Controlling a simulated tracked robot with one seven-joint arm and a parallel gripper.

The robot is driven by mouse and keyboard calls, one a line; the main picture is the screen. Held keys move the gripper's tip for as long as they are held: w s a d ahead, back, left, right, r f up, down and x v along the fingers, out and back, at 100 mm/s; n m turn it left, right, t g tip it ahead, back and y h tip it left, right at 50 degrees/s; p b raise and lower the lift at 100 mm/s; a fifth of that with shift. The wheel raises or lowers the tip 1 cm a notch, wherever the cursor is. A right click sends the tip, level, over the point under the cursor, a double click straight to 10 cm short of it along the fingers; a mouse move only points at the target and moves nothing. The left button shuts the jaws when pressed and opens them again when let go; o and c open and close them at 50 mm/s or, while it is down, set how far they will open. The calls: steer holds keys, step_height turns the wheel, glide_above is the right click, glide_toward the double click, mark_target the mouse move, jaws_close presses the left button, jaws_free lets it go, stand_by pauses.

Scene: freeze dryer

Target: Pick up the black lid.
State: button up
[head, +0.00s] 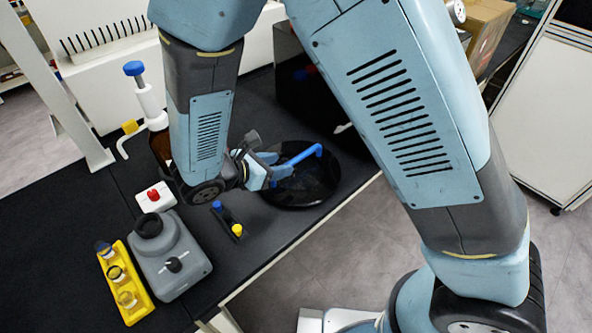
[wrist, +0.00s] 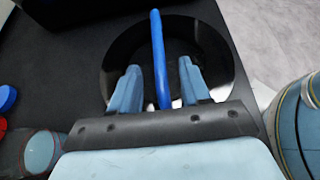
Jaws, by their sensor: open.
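The black lid (head: 312,188) is a round, glossy disc lying on the dark bench near its front edge. A blue bar handle (head: 304,156) runs across its top. In the wrist view the lid (wrist: 210,45) fills the upper middle, with the blue handle (wrist: 158,50) running lengthwise. My gripper (head: 276,170) is over the left part of the lid. In the wrist view my gripper (wrist: 160,82) is open, with one finger on each side of the handle and gaps showing on both sides. I cannot tell the height of the fingertips above the lid.
A grey vortex mixer (head: 170,255), a yellow vial rack (head: 125,283) and a small black rack (head: 228,222) with blue and yellow caps stand to the left. A blue-topped dispenser bottle (head: 145,95) stands behind. The bench's front edge is close to the lid.

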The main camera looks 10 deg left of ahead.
mark_target(293, 160)
steer(key=shift+r+x, duration=0.15)
steer(key=shift+x, duration=1.45)
steer(key=shift+r+x, duration=0.15)
steer(key=shift+x, duration=1.4)
steer(key=shift+w, duration=0.2)
jaws_close()
